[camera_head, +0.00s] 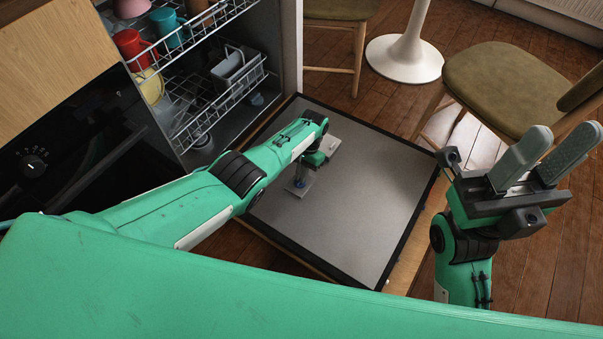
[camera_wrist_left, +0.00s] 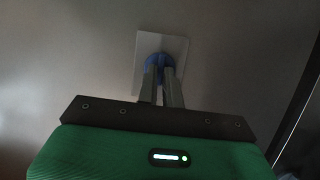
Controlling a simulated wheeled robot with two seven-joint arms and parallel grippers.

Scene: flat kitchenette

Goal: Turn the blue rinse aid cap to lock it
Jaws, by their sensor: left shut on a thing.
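The blue rinse aid cap (camera_wrist_left: 158,61) sits on a light square plate (camera_wrist_left: 180,45) in the left wrist view. In the head view the cap (camera_head: 299,183) shows as a small blue spot on the inside of the open dishwasher door (camera_head: 365,190). My left gripper (camera_wrist_left: 161,78) is shut on the cap, with its two fingers close together over it. The fingers hide part of the cap, and its turned angle cannot be told. My right gripper (camera_head: 543,155) is held up at the right, its fingers apart and empty.
The dishwasher's racks (camera_head: 190,100) hold several cups and a grey basket (camera_head: 235,68). A chair (camera_head: 510,80) stands behind my right gripper. A white pedestal base (camera_head: 404,58) stands beyond the door. The door's right part is clear.

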